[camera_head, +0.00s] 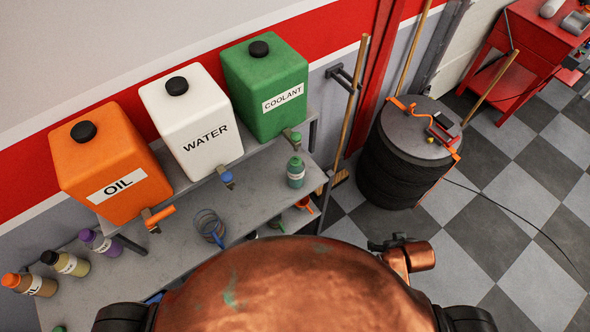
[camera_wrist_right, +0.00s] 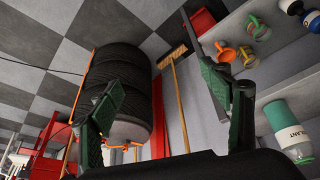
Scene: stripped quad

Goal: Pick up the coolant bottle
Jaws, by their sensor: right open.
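The coolant bottle (camera_head: 295,173) is a small green bottle standing on the grey shelf near its right end, below the tap of the green COOLANT tank (camera_head: 263,85). The bottle lies outside the jaws, beyond the right-hand finger in that view. In the head view my copper body hides much of the foreground, and I cannot make out the right fingertips. My left gripper is out of view.
A clear jug (camera_head: 208,227) stands left of the bottle on the shelf (camera_head: 262,205). OIL (camera_head: 110,172) and WATER (camera_head: 190,125) tanks stand above. Several small bottles line the left end. A black drum-like stack (camera_head: 400,155) and leaning broom poles are right. Checkered floor is open farther right.

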